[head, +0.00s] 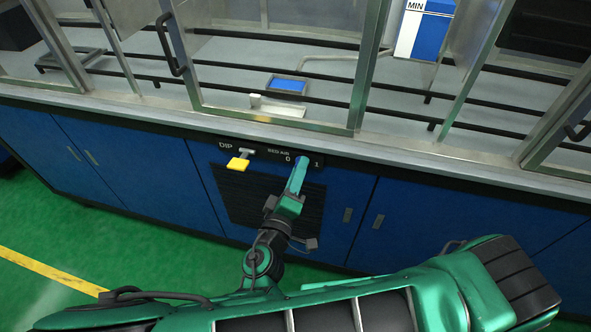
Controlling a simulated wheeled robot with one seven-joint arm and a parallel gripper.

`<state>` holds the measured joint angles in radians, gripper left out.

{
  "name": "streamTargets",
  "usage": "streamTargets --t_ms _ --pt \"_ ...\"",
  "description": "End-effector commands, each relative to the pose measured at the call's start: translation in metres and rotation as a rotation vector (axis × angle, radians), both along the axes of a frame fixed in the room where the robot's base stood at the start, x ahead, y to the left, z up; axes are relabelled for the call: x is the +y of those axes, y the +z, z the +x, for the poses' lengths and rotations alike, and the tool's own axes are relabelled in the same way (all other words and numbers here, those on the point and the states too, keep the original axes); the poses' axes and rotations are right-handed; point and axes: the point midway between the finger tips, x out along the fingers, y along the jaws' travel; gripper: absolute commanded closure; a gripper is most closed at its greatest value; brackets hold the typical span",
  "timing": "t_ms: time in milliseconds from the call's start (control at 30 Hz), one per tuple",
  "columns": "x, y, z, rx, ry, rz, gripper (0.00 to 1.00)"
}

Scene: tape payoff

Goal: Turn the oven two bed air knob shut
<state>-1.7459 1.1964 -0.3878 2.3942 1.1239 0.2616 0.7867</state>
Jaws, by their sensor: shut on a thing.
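The bed air knob sits on the dark label strip (272,154) under the bench top, between the marks 0 and 1. My gripper (301,163) is at that spot, with its fingers pointing up at the strip. It is shut on the knob, and the fingers hide nearly all of it, so I cannot tell which way the knob points.
A dark louvred panel (240,205) lies below the strip, between blue cabinet doors (170,180). Above, the grey bench (220,85) has metal-framed glass doors and black rails. A blue-screened device (287,86) stands there. Green floor (60,225) is clear at left.

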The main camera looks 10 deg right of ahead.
Motion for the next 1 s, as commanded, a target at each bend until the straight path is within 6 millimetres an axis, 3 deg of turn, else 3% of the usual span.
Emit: streamTargets --t_ms 600,1000 --pt "-0.0016 0.0020 0.0028 0.189 -0.002 -0.535 0.96" --pt "-0.0019 0.0031 0.0031 0.269 -0.003 -0.761 0.96"
